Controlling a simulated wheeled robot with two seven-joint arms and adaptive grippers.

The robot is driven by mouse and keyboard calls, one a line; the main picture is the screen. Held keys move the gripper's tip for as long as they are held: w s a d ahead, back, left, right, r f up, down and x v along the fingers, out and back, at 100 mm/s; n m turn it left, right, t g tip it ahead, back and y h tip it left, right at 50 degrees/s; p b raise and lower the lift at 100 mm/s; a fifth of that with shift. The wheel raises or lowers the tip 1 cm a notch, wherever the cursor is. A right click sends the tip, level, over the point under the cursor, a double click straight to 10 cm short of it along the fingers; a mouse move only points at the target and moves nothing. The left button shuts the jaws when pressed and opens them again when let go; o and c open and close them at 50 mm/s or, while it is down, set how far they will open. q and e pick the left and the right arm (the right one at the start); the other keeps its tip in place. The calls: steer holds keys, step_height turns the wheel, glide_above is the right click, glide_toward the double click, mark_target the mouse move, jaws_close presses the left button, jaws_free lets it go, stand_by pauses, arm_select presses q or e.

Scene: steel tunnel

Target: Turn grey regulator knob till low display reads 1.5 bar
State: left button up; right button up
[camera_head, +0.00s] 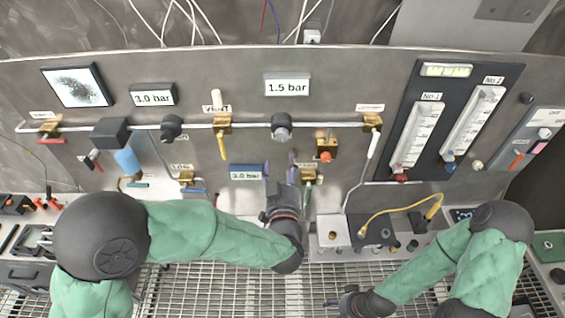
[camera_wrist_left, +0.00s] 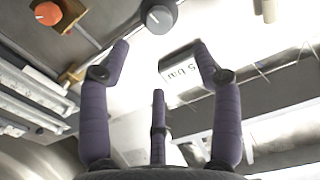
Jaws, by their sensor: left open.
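The grey regulator knob (camera_head: 281,128) sits on the panel's pipe below a white display (camera_head: 288,87) that reads 1.5 bar. In the left wrist view the grey knob (camera_wrist_left: 158,18) has a white mark and lies beyond the fingertips. Another white display (camera_head: 153,96) reads 3.0 bar, and a blue-framed display (camera_head: 246,173) lower down also reads 3.0 bar. My left gripper (camera_head: 280,168) is open and empty, below the grey knob and apart from it. Its fingers (camera_wrist_left: 161,58) are spread in the wrist view. My right gripper (camera_head: 344,303) is low over the grating, its fingers unclear.
An orange knob (camera_head: 325,157) on a brass block is right of my left gripper. A black knob (camera_head: 171,127) sits further left on the pipe. Flow meters (camera_head: 417,133) stand at the right. A yellow cable (camera_head: 400,209) lies on the bench.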

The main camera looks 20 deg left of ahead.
mark_target(282, 138)
arm_select(q)
steer(key=shift+n, duration=0.3)
steer(key=b+x, duration=0.1)
steer(key=x, duration=0.3)
steer(key=b+x, duration=0.2)
steer(key=x, duration=0.2)
steer(key=b+x, duration=0.1)
steer(key=x, duration=0.3)
steer(key=shift+w+a+f+b, duration=0.1)
steer(key=shift+w+f+b, duration=0.15)
steer(key=shift+w+b, duration=0.05)
steer(key=c, duration=1.1)
steer(key=shift+c, duration=0.2)
